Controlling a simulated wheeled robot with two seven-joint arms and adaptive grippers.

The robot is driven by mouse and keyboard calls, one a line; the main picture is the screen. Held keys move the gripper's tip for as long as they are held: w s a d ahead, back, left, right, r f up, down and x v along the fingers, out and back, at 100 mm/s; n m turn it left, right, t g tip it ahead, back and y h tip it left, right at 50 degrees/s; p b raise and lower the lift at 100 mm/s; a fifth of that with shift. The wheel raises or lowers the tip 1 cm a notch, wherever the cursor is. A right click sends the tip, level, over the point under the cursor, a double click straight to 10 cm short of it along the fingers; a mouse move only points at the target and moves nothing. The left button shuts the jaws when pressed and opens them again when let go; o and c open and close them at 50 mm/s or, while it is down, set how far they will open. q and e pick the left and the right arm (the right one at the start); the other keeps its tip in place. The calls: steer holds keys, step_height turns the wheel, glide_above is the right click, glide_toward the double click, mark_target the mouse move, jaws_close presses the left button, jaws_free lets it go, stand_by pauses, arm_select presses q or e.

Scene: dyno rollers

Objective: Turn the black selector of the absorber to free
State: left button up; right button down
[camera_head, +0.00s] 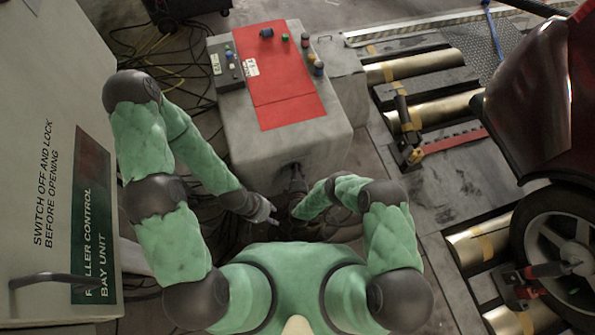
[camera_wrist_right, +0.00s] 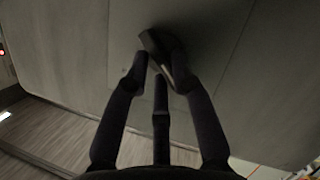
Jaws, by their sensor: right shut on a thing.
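The absorber (camera_head: 235,135) is a grey cabinet with a red top panel, standing ahead of me in the head view. The black selector (camera_wrist_right: 155,42) is a dark knob on a grey face in the right wrist view. My right gripper (camera_wrist_right: 158,70) has its fingers closed around the selector, which partly hides it. In the head view my right gripper (camera_head: 295,168) reaches up to the cabinet's near face, and the selector is too hidden there to make out. My left gripper (camera_head: 268,215) hangs lower, just left of it and apart from the cabinet; its fingers are too small to read.
A roller control bay unit (camera_head: 90,215) stands close on the left. A small switch box (camera_head: 225,65) and knobs sit on the absorber's top. Cables (camera_head: 175,60) lie on the floor behind. Brass rollers (camera_head: 430,110) and a dark red vehicle (camera_head: 530,100) are on the right.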

steer(key=shift+s+d+f+h, duration=0.1)
steer(key=shift+s+f+h, duration=0.2)
steer(key=shift+s+f, duration=0.35)
steer(key=c, duration=1.2)
jaws_free()
steer(key=shift+o, duration=0.3)
steer(key=shift+w, duration=0.15)
steer(key=shift+w+r, duration=0.25)
steer(key=shift+r, duration=0.05)
steer(key=v, duration=1.2)
steer(key=shift+n, duration=0.3)
steer(key=shift+f, duration=0.1)
